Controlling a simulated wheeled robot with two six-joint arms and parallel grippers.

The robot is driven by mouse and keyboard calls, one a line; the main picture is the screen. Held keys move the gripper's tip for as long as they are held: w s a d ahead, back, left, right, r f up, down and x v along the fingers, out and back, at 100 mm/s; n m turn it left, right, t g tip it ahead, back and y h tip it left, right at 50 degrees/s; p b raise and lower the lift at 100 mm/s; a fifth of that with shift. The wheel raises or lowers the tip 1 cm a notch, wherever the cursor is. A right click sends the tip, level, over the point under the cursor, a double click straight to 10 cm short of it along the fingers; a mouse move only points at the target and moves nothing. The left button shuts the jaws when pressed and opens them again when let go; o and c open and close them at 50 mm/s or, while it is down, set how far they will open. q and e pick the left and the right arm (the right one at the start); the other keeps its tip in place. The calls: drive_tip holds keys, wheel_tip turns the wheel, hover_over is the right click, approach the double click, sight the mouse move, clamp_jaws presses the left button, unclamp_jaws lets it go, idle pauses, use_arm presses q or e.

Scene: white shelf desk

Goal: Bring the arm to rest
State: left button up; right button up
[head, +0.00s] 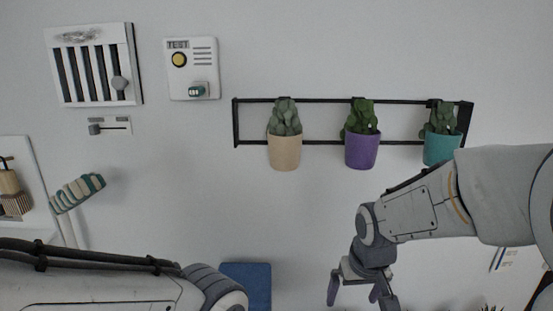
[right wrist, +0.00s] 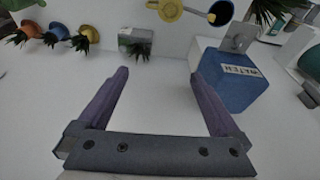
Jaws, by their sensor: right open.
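My right arm reaches in from the right in the head view, and its gripper (head: 360,292) points down with the fingers apart. In the right wrist view the two fingers of my right gripper (right wrist: 160,75) are spread wide with nothing between them. My left arm (head: 90,290) shows along the lower left of the head view; its gripper is outside the picture. A blue box (right wrist: 228,80) with a white label stands just beyond the right-hand finger in the right wrist view, seemingly apart from it.
A black wall rack (head: 310,101) holds a beige pot (head: 285,153), a purple pot (head: 361,151) and a teal pot (head: 441,149) with plants. White wall panels hang at upper left. A blue panel (head: 248,284) shows low between my arms. Several small plant pots (right wrist: 54,32) show in the wrist view.

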drive_tip(key=s+d+f, duration=0.3)
drive_tip(key=s+f, duration=0.3)
drive_tip(key=s, duration=0.1)
use_arm(q)
wheel_tip(320, 180, down, 15)
drive_tip(key=b, duration=1.5)
use_arm(e)
drive_tip(key=s+a+f+n+g, duration=0.1)
drive_tip(key=s+a+f+n, duration=0.2)
drive_tip(key=s+a, duration=0.3)
drive_tip(key=s+a+f+n+g+y, duration=0.1)
drive_tip(key=s+a+f+n, duration=0.3)
drive_tip(key=s+a+f, duration=0.2)
drive_tip(key=shift+s+a+g, duration=0.4)
drive_tip(key=shift+s+a, duration=0.2)
drive_tip(key=shift+a, duration=0.35)
use_arm(q)
drive_tip(key=shift+d+f, duration=0.1)
